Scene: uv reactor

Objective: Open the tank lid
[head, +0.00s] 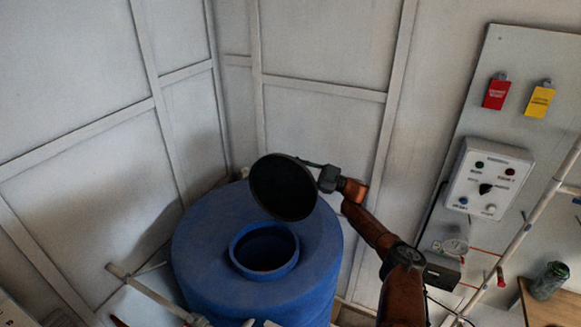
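The blue tank (200,245) stands in the corner, left of centre. Its round opening (265,250) is uncovered, with a raised blue rim and a dark inside. The dark round lid (283,187) stands steeply tilted above the back of the opening, its dark face towards me. My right gripper (312,168) is at the lid's upper right edge, its fingers partly behind the lid. Whether they grip or only touch it is hidden. Any hinge is also hidden. My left gripper is out of view.
White panelled walls stand close behind and left of the tank. On the right are a control box (489,178), a red tag (496,93), a yellow tag (540,101), a gauge (455,247) and a pale pipe (520,238). Another pipe (145,291) crosses at lower left.

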